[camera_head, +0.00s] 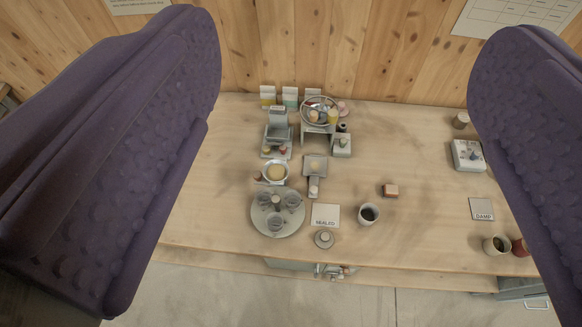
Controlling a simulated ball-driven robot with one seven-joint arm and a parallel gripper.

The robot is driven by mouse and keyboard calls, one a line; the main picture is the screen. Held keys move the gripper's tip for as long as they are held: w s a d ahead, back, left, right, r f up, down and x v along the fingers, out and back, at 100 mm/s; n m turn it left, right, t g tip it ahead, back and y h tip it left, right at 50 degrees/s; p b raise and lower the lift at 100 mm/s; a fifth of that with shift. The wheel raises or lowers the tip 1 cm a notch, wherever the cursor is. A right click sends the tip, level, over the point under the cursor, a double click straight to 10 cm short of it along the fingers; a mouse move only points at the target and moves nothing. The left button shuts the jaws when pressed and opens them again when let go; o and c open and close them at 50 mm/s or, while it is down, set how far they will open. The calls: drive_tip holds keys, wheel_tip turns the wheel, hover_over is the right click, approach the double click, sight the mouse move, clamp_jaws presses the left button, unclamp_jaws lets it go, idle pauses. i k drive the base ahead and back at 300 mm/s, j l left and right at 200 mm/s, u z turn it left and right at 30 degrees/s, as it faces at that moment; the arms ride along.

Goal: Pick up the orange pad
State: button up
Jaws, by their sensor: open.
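A small orange-brown block (390,190), the likeliest match for the orange pad, lies on the bench right of the middle. Its front side looks darker than its top. My gripper (345,105) is open, with one purple textured finger at each side of the view and nothing between them. The block shows in the gap between the fingers, well beyond them and apart from both.
A dark-filled cup (368,214) stands close in front-left of the block. A round tray of cups (278,222), a mealed card (326,215) and a scale-like stand (278,135) are left. A damp card (481,209) lies right. Bare bench surrounds the block's back and right.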

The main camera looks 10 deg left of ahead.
sight(388, 191)
drive_tip(key=l+z, duration=0.1)
drive_tip(key=z, duration=0.4)
drive_tip(key=i+l, duration=0.1)
drive_tip(key=i, duration=0.4)
drive_tip(key=i+l+u, duration=0.1)
drive_tip(key=i, duration=0.4)
